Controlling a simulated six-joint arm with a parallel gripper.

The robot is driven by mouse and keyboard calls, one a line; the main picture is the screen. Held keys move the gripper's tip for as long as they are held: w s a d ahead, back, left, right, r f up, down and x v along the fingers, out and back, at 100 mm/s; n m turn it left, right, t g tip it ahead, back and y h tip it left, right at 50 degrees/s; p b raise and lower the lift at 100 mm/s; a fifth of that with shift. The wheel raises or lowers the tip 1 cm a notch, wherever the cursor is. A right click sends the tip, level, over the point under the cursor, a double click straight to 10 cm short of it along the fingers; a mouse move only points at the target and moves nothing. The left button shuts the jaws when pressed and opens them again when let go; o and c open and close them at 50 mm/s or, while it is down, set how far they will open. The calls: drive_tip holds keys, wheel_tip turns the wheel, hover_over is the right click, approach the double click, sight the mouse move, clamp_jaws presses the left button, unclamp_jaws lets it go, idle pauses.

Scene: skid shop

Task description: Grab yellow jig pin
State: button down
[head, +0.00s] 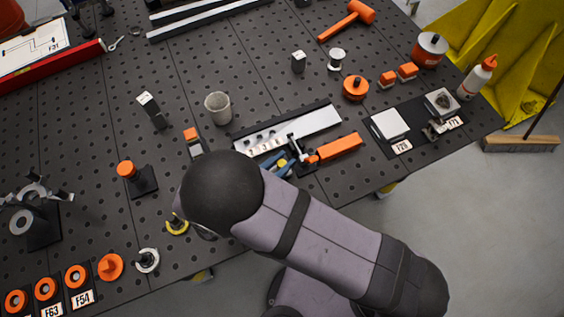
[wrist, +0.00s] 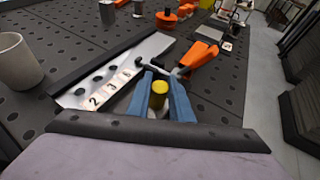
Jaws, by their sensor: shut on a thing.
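The yellow jig pin (wrist: 159,93) stands between the two blue fingers of my gripper (wrist: 160,92) in the wrist view, with its round yellow top showing. The gripper is shut on it. In the head view my gripper (head: 281,166) is at the front end of the numbered plate, beside the orange-handled clamp, and my arm partly hides it. The numbered plate (wrist: 138,66) has a row of holes and labels 2, 3 and 6; it also shows in the head view (head: 312,123). Whether the pin's lower end sits in a hole is hidden.
The orange-handled clamp (head: 335,148) is close on the right of the gripper. A grey cup (head: 218,107) stands to the left. A small orange-topped block (head: 193,142) is near my arm. A dark mat (head: 413,127) with labelled parts lies right. The perforated table has free room behind the plate.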

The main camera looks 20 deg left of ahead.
sight(282, 163)
drive_tip(key=shift+r, duration=0.1)
drive_tip(key=shift+r+b, duration=1.2)
drive_tip(key=shift+r, duration=3.75)
